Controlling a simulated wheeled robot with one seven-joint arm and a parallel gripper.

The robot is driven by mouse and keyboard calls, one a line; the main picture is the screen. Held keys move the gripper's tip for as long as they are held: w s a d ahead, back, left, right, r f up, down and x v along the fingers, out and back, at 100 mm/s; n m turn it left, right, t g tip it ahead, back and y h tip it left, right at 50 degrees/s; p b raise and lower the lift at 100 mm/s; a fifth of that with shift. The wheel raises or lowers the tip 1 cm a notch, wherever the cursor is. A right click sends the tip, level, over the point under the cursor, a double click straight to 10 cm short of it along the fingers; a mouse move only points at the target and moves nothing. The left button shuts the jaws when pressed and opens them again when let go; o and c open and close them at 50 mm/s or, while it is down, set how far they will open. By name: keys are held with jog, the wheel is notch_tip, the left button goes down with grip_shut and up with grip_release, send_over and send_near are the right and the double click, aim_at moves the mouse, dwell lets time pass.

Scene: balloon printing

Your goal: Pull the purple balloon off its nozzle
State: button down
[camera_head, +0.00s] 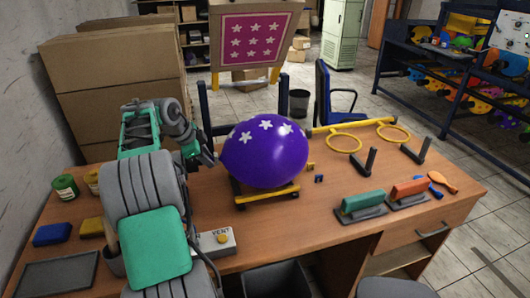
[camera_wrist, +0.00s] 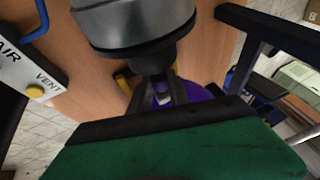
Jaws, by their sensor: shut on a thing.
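The purple balloon (camera_head: 263,153), printed with white stars, is inflated and rests over a yellow-and-black stand (camera_head: 267,195) on the table. My gripper (camera_head: 215,160) is at the balloon's left end and is shut on it, where the neck would be. In the wrist view the fingers (camera_wrist: 161,94) are close together with a small purple and pale piece between them, and part of the balloon (camera_wrist: 196,92) shows behind. The nozzle cannot be clearly made out; my gripper hides that end.
A grey box marked VENT (camera_head: 218,242) with a yellow button stands in front of the stand. Yellow rings (camera_head: 345,143), black uprights and teal and orange squeegee-like tools (camera_head: 362,203) lie to the right. A framed star screen (camera_head: 255,42) rises behind.

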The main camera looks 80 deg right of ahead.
notch_tip(320, 180, up, 17)
jog(key=p, duration=1.1)
jog(key=shift+p, duration=0.4)
jog(key=shift+s, duration=0.1)
